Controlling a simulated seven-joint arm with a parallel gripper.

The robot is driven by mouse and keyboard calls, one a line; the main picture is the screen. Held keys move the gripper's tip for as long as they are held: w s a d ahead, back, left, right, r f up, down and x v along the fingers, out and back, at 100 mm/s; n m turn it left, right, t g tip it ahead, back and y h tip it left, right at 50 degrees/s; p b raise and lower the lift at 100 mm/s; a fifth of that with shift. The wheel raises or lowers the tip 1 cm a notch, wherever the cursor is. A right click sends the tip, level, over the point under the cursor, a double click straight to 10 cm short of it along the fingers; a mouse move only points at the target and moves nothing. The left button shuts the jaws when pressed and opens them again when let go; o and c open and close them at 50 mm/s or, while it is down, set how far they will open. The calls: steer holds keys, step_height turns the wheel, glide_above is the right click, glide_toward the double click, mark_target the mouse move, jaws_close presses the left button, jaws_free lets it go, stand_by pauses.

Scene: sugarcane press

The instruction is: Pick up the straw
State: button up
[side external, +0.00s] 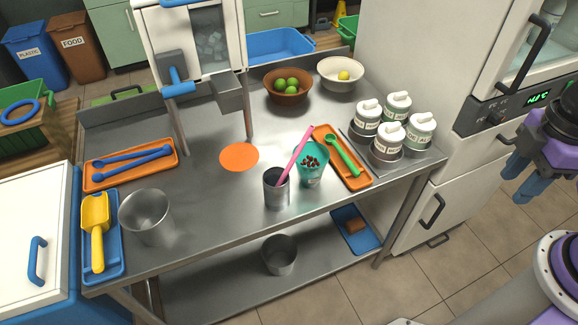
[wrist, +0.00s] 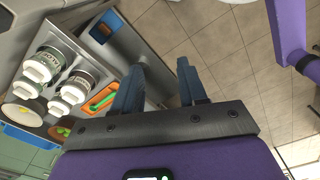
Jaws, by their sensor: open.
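The pink straw (side external: 297,152) leans tilted to the right inside a metal cup (side external: 276,190) near the front edge of the steel table. Its lower end is hidden in the cup. A teal cup (side external: 312,168) with dark bits in it stands just right of the metal cup. My gripper (side external: 531,180) is at the far right of the side view, well away from the straw and beyond the table's right end. In the wrist view my gripper (wrist: 160,88) has its two blue fingers apart with nothing between them. The straw is not visible in the wrist view.
An orange tray (side external: 364,182) with a green spoon (side external: 342,155) lies right of the teal cup. Several lidded jars (side external: 390,138) stand at the table's right end. A press (side external: 190,50) stands at the back left. An orange disc (side external: 239,157) lies on clear tabletop.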

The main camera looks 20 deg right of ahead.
step_height(320, 180, up, 8)
steer(key=n+t, duration=0.2)
steer(key=n, duration=0.8)
glide_above(305, 137)
steer(key=s, duration=0.3)
steer(key=w+f, duration=0.1)
steer(key=f, duration=0.4)
steer(key=w+f, duration=0.1)
steer(key=f, duration=0.5)
steer(key=w+f, duration=0.1)
steer(key=f, duration=0.4)
steer(key=shift+w+f, duration=0.1)
steer(key=shift+f, duration=0.2)
jaws_close()
